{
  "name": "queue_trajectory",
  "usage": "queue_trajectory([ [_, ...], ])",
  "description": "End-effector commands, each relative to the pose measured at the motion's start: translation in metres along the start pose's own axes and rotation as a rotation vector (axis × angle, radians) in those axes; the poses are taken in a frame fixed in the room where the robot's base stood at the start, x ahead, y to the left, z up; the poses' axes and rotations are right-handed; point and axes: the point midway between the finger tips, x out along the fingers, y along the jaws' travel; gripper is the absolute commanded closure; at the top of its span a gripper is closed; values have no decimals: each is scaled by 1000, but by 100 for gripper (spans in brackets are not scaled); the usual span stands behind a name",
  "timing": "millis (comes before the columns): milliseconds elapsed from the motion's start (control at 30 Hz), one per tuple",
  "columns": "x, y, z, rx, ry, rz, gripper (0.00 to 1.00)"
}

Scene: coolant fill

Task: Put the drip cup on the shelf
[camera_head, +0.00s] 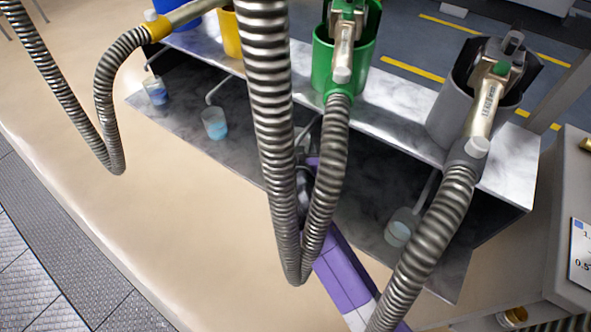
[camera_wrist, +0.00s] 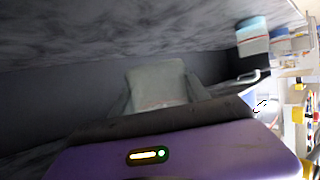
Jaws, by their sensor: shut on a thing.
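My gripper (camera_head: 304,178), on my purple arm, reaches in under the metal shelf top, below the green holder. Steel hoses hide most of it in the head view. It is shut on the drip cup, a pale grey, see-through cup (camera_wrist: 160,82) in front of the dark gripper body in the wrist view. In the head view that cup is mostly hidden; a thin pale handle shows just above the gripper. The lower shelf (camera_head: 350,215) is dark grey and marbled. I cannot tell whether the held cup touches it.
Other drip cups stand along the lower shelf: two with blue liquid at left (camera_head: 215,124) (camera_head: 156,92), one at right (camera_head: 400,230). Nozzles sit in green (camera_head: 322,55) and grey (camera_head: 445,120) holders above. Hoses hang in front. A grey cabinet (camera_head: 570,230) stands right.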

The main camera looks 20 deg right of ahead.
Motion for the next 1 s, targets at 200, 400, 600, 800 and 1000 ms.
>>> queue_trajectory([
  [200,13,0,34,-1,-1,0,94],
  [400,18,0,46,-1,-1,-1,94],
  [600,29,0,71,-2,-1,0,94],
  [800,29,0,72,1,1,-1,94],
  [1000,31,0,76,0,1,-1,94],
])
